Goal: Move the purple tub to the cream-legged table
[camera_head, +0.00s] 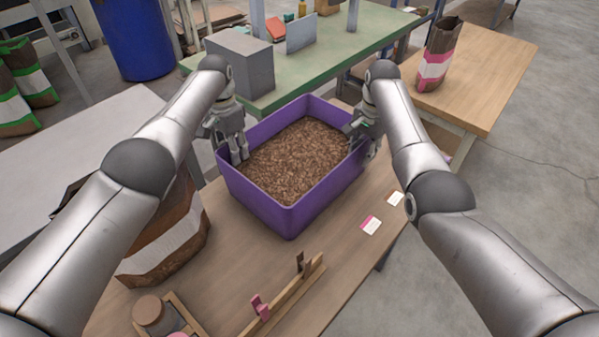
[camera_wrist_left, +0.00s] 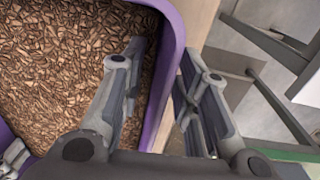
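The purple tub (camera_head: 266,205), full of brown pellets (camera_head: 298,160), stands on the near wooden table (camera_head: 345,262). My left gripper (camera_head: 236,152) straddles the tub's left wall. In the left wrist view, the fingers of my left gripper (camera_wrist_left: 162,52) lie on either side of the tub's rim (camera_wrist_left: 166,75), one over the pellets and one outside, with gaps to the wall. My right gripper (camera_head: 362,138) is at the tub's opposite wall; its finger gap is too small to make out. A wooden table with a pale cream leg (camera_head: 464,147) stands at the right.
A bag with a pink and white band (camera_head: 434,65) stands on the cream-legged table; its right part is clear. An open bag (camera_head: 170,240), a wooden rail (camera_head: 285,295) and labels (camera_head: 371,225) lie near the tub. A grey box (camera_head: 241,62) sits on the green table behind.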

